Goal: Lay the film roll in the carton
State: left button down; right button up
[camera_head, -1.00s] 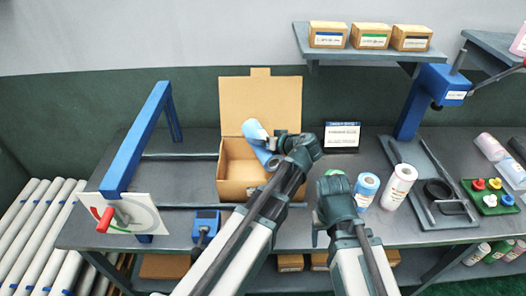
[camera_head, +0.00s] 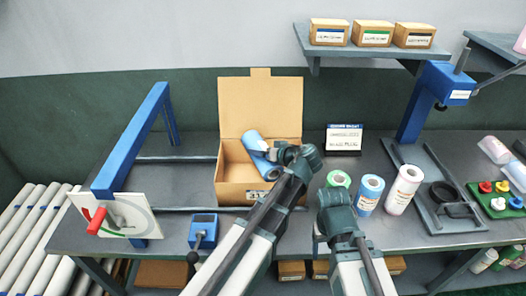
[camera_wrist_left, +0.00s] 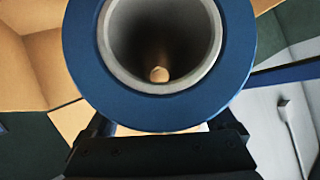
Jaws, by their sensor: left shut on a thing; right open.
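The open brown carton (camera_head: 245,190) stands on the bench with its lid flap raised at the back. The blue film roll (camera_head: 252,139) is tilted at the carton's opening, partly inside it. My left gripper (camera_head: 276,154) is shut on the roll; its fingers are mostly hidden by the wrist. The left wrist view shows the roll's end (camera_wrist_left: 82,45) close up, a blue ring around a hollow grey core. Whether the roll touches the carton floor cannot be told. My right gripper (camera_head: 335,200) is open and empty, right of the carton over the bench front.
A green roll (camera_head: 338,179), a blue-wrapped roll (camera_head: 369,194) and a white roll (camera_head: 403,189) stand right of the carton. A small sign (camera_head: 344,139) stands behind them. A blue frame (camera_head: 130,142) and a blue device (camera_head: 203,229) are at left.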

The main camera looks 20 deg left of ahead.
pick_arm(q)
jog(key=shift+f, duration=0.25)
pick_arm(e)
jog(key=shift+f, duration=0.25)
pick_arm(q)
grip_release()
jog(key=shift+r, duration=0.1)
pick_arm(e)
jog(key=shift+r, duration=0.1)
